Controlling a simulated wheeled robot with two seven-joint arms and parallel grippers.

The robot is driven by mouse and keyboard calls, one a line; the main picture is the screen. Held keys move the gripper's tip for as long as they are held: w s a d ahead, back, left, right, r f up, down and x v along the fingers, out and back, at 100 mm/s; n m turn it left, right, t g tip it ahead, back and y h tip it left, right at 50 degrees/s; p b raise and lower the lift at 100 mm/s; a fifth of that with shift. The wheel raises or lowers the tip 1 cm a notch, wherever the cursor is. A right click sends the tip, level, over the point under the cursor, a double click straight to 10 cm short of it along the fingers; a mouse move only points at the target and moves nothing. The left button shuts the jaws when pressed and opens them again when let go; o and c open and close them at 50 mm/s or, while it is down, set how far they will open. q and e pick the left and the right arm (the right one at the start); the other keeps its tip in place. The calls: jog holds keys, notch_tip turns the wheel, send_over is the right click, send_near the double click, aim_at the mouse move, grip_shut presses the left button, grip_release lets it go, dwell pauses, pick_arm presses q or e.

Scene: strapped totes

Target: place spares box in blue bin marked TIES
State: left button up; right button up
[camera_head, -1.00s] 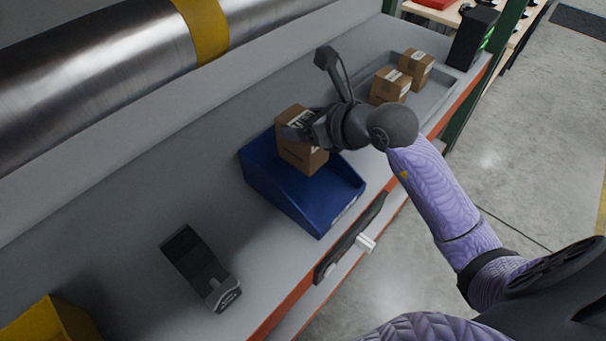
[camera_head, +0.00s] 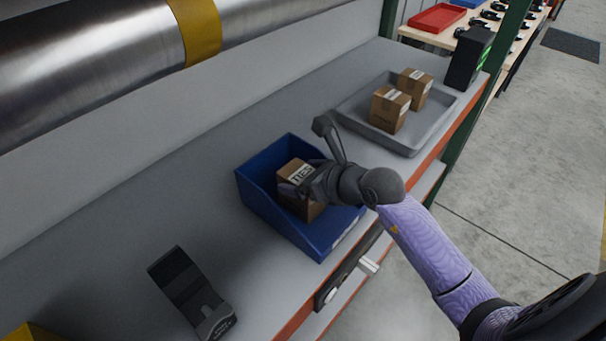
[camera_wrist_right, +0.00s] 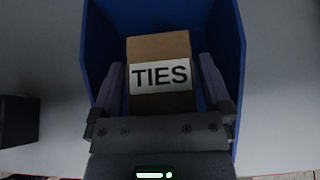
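The blue bin (camera_head: 268,212) stands on the grey shelf in the middle of the head view; a white label on its front lip is too small to read there. A brown cardboard box (camera_head: 290,203) is down inside the bin, upright, and its white label reads TIES. In the right wrist view the same box (camera_wrist_right: 160,50) stands between the fingers of my right gripper (camera_wrist_right: 162,78). The fingers lie on both sides of it with narrow gaps, so the gripper looks open around the box. The box's base is hidden. My left gripper is out of view.
A grey tray (camera_head: 428,135) with two brown boxes (camera_head: 390,108) is at the back right. A black device (camera_head: 195,292) lies left of the bin. A yellow bin (camera_head: 30,333) shows at the lower left corner. A black upright unit (camera_head: 468,60) stands beyond the tray.

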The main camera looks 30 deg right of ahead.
jog(key=shift+r, duration=0.1)
jog(key=shift+s+d+r, duration=0.1)
jog(key=shift+s+r, duration=0.05)
jog(key=shift+r, duration=0.05)
jog(key=p+v, duration=0.2)
jog(key=v, duration=0.9)
jog(key=shift+s, duration=0.3)
jog(key=shift+r, duration=0.1)
dwell(0.4)
